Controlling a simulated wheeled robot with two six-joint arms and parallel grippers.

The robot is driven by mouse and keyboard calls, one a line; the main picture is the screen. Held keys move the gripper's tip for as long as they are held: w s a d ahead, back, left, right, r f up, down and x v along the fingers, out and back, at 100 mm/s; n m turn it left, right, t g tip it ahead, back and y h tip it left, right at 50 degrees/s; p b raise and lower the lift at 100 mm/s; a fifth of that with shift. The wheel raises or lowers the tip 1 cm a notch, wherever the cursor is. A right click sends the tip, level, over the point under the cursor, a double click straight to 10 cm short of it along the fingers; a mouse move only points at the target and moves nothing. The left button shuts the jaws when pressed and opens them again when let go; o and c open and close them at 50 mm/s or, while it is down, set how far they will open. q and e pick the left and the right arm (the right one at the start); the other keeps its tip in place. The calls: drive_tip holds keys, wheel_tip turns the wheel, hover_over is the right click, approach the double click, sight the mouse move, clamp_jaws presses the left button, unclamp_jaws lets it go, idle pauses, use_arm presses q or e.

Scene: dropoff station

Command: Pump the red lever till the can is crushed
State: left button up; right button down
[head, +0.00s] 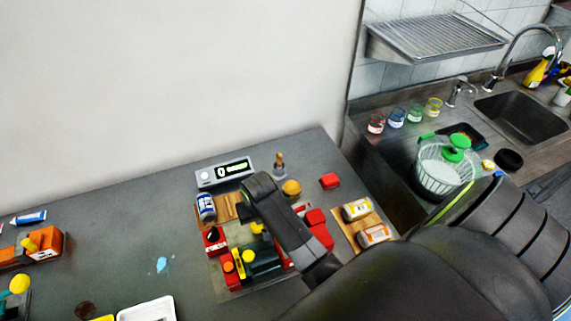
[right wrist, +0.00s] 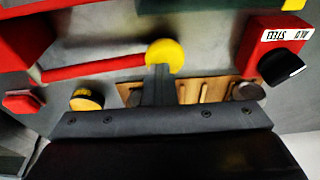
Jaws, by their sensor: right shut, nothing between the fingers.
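The red lever (right wrist: 95,67) crosses the right wrist view and ends in a round yellow knob (right wrist: 165,55). A yellow knob also shows in the head view (head: 256,228). My right gripper (right wrist: 160,82) is shut and empty, its fingertips right at the knob's near edge; I cannot tell if they touch. In the head view my right arm hides much of the gripper and of the red, yellow and dark green press (head: 263,262). A blue and white can (head: 206,207) stands on a wooden board left of my wrist. I cannot make out a can inside the press. My left gripper is not in view.
A counter display (head: 225,172) stands behind the press. A yellow-labelled can (head: 357,210) and an orange-labelled can (head: 374,235) lie on a wooden board at right. A red box (right wrist: 275,42) labelled ALU STEEL shows in the wrist view. The table left of the press is mostly clear.

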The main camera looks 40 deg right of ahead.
drive_tip(key=r+p, duration=0.2)
drive_tip(key=p, duration=0.1)
drive_tip(key=shift+s+d+r, duration=0.15)
drive_tip(key=shift+d, duration=0.1)
drive_tip(key=shift+d+r, duration=0.2)
drive_tip(key=shift+r, duration=1.05)
drive_tip(key=shift+d+r, duration=0.15)
drive_tip(key=shift+r, duration=1.05)
